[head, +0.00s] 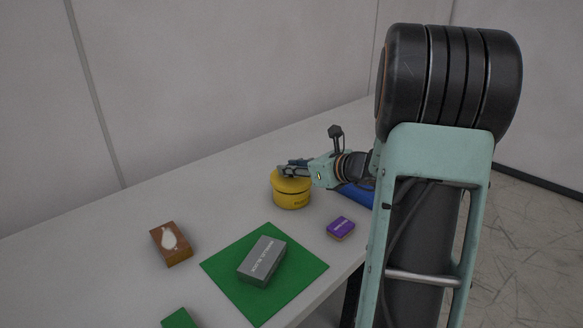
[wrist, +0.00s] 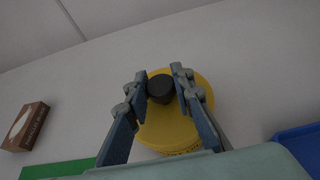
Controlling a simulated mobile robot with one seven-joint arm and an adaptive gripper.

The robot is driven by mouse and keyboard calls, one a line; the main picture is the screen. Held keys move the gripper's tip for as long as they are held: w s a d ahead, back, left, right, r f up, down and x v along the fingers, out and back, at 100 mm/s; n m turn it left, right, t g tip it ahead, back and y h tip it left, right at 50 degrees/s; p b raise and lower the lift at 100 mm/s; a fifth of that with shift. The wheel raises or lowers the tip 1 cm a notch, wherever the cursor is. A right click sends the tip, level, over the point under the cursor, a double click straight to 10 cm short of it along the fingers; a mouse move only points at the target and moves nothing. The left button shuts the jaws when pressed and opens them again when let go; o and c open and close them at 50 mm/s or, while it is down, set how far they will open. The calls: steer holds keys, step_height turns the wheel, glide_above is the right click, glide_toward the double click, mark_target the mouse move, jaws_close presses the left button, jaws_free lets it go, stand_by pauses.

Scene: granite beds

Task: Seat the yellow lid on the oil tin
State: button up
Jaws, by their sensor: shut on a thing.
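The yellow lid (head: 288,184) is a round disc with a dark knob (wrist: 160,89) at its centre. My gripper (head: 291,171) is shut on this knob, with one finger on each side in the wrist view (wrist: 160,85). The yellow oil tin (head: 293,202) stands upright on the table directly below the lid. Lid and tin look nearly lined up, with a thin dark line between them in the head view. I cannot tell whether the lid is fully down all round. In the wrist view the lid hides most of the tin.
A green mat (head: 301,268) carries a grey box (head: 262,261). A purple box (head: 341,228) and a brown box (head: 171,244) lie on the table (head: 110,230). A blue item (head: 357,194) is partly behind my arm. A green block (head: 179,319) is at the front. The back left is clear.

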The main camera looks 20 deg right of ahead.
steer(key=shift+f+b, duration=0.65)
steer(key=shift+f, duration=0.1)
stand_by(0.4)
steer(key=o, duration=1.1)
steer(key=shift+o, duration=0.2)
steer(key=v, duration=1.2)
